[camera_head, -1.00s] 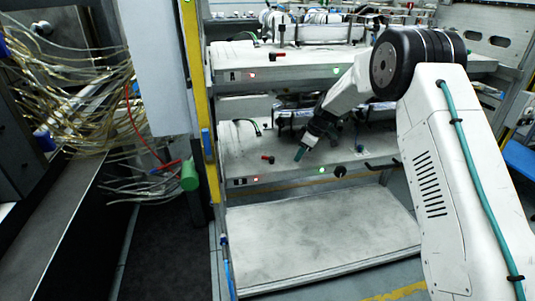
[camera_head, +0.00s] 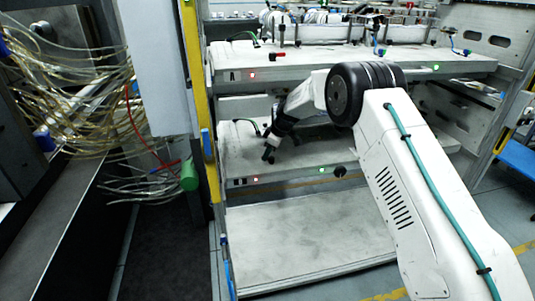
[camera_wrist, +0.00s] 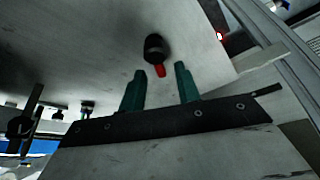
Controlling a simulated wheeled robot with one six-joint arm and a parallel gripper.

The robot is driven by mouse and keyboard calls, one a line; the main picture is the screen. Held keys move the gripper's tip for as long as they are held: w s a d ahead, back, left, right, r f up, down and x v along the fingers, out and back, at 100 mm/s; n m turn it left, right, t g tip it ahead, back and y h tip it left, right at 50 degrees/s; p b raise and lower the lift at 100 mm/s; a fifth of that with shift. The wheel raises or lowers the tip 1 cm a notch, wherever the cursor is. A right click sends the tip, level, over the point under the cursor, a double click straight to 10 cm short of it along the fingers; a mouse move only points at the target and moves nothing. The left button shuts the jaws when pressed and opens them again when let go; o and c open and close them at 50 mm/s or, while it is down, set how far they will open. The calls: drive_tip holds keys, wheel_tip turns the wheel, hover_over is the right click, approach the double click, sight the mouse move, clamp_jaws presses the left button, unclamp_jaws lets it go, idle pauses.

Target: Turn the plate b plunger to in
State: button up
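The plate b plunger is a dark, rounded knob with a red tip (camera_wrist: 155,49) on a pale plate in the wrist view. In the head view, my arm and gripper cover its place on the lower plate (camera_head: 290,158). My gripper (camera_wrist: 160,78) is open, its two teal fingers apart. In the wrist image the plunger appears just beyond the gap between the fingertips; I see no contact. My gripper (camera_head: 268,155) is low over the left part of the lower plate in the head view.
The upper plate (camera_head: 300,68), marked A, has its own red-tipped plunger (camera_head: 277,55) and lies above my wrist. A red light (camera_head: 255,179), a green light (camera_head: 321,170) and a black knob (camera_head: 340,171) are on the lower plate's front edge. A yellow post (camera_head: 199,95) stands left.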

drive_tip(key=shift+a+f, duration=0.15)
drive_tip(key=shift+f, duration=0.1)
clamp_jaws()
